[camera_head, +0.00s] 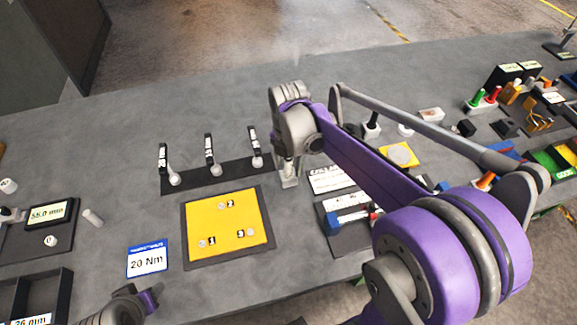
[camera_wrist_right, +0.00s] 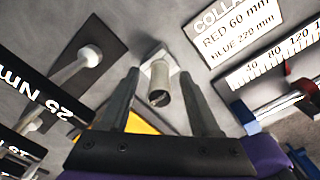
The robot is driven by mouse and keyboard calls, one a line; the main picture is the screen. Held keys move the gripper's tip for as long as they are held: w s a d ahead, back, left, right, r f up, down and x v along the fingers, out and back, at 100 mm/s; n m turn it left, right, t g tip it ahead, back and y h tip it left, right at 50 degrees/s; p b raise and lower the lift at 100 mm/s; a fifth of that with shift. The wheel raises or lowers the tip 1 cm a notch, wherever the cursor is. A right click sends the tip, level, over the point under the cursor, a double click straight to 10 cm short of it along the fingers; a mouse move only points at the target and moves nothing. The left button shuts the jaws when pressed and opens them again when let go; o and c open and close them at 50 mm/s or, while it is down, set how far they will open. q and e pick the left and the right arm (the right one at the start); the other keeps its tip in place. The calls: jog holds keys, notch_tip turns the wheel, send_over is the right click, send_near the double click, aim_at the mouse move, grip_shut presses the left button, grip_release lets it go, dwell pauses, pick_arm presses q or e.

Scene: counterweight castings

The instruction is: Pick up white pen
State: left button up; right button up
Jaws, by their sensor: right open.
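A pale, off-white cylinder (camera_wrist_right: 160,82), which I take for the white pen, stands upright on a small light square base in the right wrist view. A dark opening or mark shows at its near end. My right gripper (camera_head: 288,172) points down over this spot, right of the black strip. In the wrist view its two fingers are open, one on each side of the cylinder, with gaps visible. In the head view the gripper mostly hides the cylinder. Part of my left arm shows at the bottom left; its jaws are not visible.
Left of the gripper, a black strip (camera_head: 190,180) carries several white-knobbed pieces with labels. A yellow board (camera_head: 226,228) in a dark frame lies in front. A label card (camera_head: 330,179) and a dark tray with a ruler (camera_head: 347,212) are close on the right. The counter behind is clear.

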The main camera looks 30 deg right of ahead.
grip_shut()
jog(key=shift+r, duration=0.15)
